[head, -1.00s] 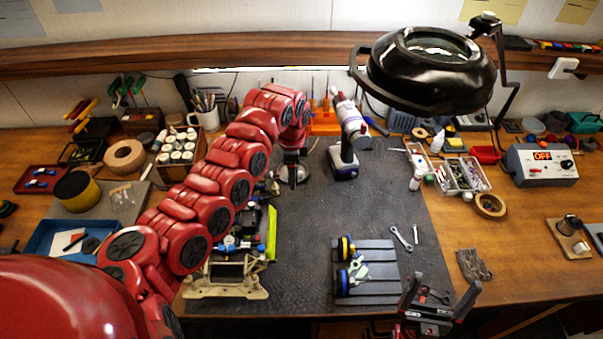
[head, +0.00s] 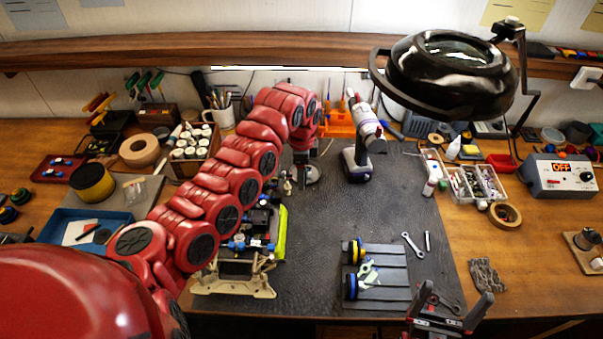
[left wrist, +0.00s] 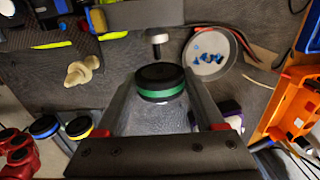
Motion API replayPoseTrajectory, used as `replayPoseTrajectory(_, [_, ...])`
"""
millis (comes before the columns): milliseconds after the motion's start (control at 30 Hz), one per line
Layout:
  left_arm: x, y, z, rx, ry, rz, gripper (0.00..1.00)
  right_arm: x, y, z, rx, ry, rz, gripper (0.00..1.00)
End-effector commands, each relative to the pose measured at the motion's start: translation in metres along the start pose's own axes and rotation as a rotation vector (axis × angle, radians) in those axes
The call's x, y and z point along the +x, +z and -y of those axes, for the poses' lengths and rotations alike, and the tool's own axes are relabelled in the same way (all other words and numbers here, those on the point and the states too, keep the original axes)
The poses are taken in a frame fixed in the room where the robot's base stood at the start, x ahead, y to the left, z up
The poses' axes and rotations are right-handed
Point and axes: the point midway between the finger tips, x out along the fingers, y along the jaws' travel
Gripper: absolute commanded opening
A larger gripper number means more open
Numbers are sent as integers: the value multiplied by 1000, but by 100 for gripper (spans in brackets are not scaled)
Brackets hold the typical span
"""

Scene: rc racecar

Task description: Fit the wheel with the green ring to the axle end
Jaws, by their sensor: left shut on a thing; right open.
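The wheel with the green ring (left wrist: 160,88) is between the fingers of my left gripper (left wrist: 160,95) in the left wrist view. It is a black disc with a green band. A pale metal stub with a dark collar, apparently the axle end (left wrist: 157,38), stands just beyond it, with a visible gap between them. In the head view my left gripper (head: 301,160) is over the mat behind the car chassis (head: 250,235); the wheel is hard to make out there. My right gripper (head: 449,308) is open and empty at the front right of the mat.
A grey slatted rack (head: 385,278) holds wheels with yellow and blue rings. A round dish (left wrist: 208,52) with blue bits lies right of the stub. A drill (head: 360,150) stands behind, and a lamp (head: 450,75) overhangs the back right. The mat's middle is clear.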

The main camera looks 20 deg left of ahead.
Motion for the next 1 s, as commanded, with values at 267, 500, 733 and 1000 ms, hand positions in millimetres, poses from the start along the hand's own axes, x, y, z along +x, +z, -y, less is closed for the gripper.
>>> replayPoseTrajectory(267, [0, 0, 0, 0, 0, 0, 17, -3, 1, 0, 0, 0, 0, 100])
replayPoseTrajectory(500, [0, 0, 0, 0, 0, 0, 17, -3, 1, 0, 0, 0, 0, 100])
replayPoseTrajectory(733, [1, 0, 0, 0, 0, 0, 17, -6, 1, 0, 0, 0, 0, 100])
replayPoseTrajectory(1000, [0, 0, 0, 0, 1, 0, 17, -10, 2, 0, 0, 0, 0, 100])
